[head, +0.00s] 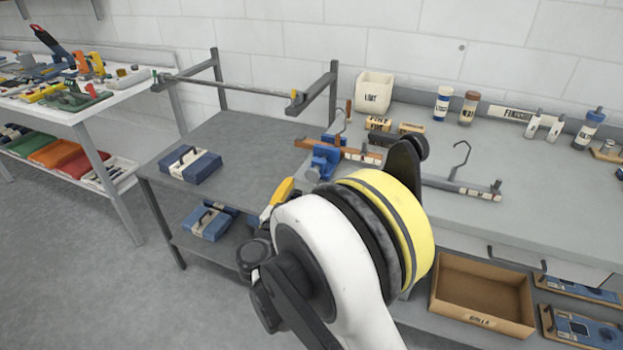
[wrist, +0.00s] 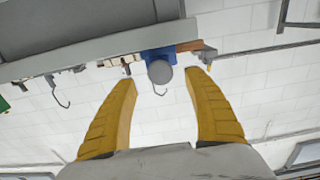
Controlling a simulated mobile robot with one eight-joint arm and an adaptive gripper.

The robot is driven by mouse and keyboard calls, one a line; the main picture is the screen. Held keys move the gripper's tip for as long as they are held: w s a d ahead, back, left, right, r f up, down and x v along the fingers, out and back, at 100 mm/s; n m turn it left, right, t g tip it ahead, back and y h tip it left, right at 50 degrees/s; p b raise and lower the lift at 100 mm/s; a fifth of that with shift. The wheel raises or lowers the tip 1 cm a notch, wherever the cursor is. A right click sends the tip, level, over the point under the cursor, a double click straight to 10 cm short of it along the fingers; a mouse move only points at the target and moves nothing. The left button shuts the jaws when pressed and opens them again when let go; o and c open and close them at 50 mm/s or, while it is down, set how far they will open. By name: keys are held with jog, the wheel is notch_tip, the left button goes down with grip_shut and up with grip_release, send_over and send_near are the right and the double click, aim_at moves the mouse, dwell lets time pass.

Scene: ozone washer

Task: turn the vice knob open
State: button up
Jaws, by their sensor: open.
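The blue vice (head: 323,162) is fixed at the front left edge of the right-hand workbench, with a wooden bar (head: 362,155) across it. In the wrist view the vice (wrist: 153,53) shows beyond my fingertips, with its round grey knob (wrist: 159,72) facing me. My gripper (wrist: 160,79) is open and empty, its two yellow fingers on either side of the knob in the picture. I cannot tell the depth gap between them. In the head view one yellow finger (head: 279,196) shows left of the vice; my arm hides the rest, and the knob is not clear there.
A hanger with a hook (head: 462,185) lies on the workbench (head: 540,205), with a white bin (head: 373,92) and bottles behind. A grey table (head: 215,135) with a blue case (head: 190,165) stands left. A cardboard box (head: 482,290) sits below. Floor at left is free.

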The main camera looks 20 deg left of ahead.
aim_at(312, 178)
jog(key=w+b, duration=0.1)
jog(key=w, duration=0.4)
jog(key=shift+w+d, duration=0.2)
jog(key=c, duration=1.2)
jog(key=shift+n, duration=3)
